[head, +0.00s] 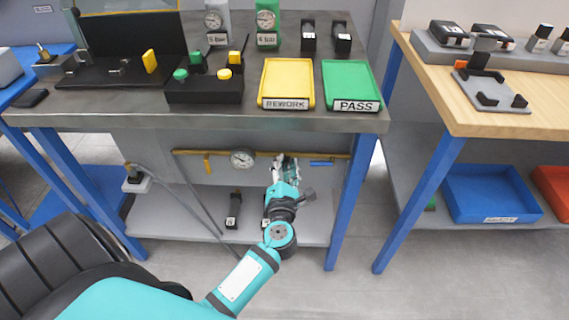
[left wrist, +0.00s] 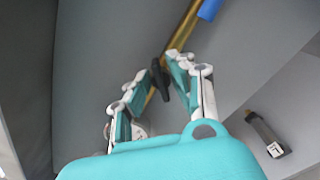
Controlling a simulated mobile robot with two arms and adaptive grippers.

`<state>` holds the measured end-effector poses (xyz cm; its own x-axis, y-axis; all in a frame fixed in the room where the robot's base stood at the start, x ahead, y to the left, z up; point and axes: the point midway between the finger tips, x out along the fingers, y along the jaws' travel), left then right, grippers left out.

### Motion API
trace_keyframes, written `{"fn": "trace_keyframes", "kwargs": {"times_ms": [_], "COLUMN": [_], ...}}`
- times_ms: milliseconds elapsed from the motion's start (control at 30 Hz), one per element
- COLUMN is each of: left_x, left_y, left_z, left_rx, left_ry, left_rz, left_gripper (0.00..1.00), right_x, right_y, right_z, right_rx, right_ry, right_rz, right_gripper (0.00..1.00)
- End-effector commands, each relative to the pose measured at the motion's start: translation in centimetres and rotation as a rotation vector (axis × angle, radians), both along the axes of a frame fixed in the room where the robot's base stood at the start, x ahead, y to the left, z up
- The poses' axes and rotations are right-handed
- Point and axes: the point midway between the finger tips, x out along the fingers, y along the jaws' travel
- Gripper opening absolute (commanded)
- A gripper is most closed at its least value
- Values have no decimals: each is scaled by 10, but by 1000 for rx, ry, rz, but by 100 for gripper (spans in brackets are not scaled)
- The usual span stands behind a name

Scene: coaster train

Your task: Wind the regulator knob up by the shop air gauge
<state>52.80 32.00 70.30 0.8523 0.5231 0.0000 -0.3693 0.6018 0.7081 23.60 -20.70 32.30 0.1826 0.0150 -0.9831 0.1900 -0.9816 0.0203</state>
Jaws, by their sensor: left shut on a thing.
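The shop air gauge (head: 242,158) is a round white dial on the brass pipe (head: 222,154) under the grey workbench. My left gripper (head: 281,162) is at the pipe just right of the gauge. In the left wrist view, the black regulator knob (left wrist: 158,78) sits on the brass pipe (left wrist: 190,25) between the fingertips of my left gripper (left wrist: 160,72), which is shut on it. A pale round part, likely the gauge, is partly hidden behind the left finger. In the head view my gripper hides the knob. My right gripper is in neither view.
The bench top (head: 210,122) overhangs the pipe. A yellow lever (head: 207,163) and a blue handle (head: 322,163) are on either side. Dark labelled blocks (head: 233,210) stand on the lower shelf (head: 170,213). A blue leg (head: 352,190) stands to the right.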

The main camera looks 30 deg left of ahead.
Motion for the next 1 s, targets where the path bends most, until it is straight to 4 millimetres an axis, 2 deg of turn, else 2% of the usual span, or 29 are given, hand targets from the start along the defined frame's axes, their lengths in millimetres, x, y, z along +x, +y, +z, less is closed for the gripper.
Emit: {"fn": "trace_keyframes", "kwargs": {"times_ms": [133, 167, 300, 667, 767, 1000], "left_x": [0, 0, 0, -5, -17, -61], "left_y": [-1, -1, -1, -4, -11, -38], "left_z": [-1, -1, -1, -1, -2, -2], "left_rx": [-2, -2, -2, -4, -4, -5], "left_ry": [1, 1, 0, 1, 3, 4], "left_rz": [-3, -3, -1, -1, -1, -2], "left_gripper": [0, 24, 42, 42, 42, 42], "right_x": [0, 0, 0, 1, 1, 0], "right_y": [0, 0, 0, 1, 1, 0], "right_z": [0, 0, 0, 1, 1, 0], "right_rx": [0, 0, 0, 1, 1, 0], "right_ry": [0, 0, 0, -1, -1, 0], "right_rz": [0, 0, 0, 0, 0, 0], "right_gripper": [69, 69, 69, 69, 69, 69]}}
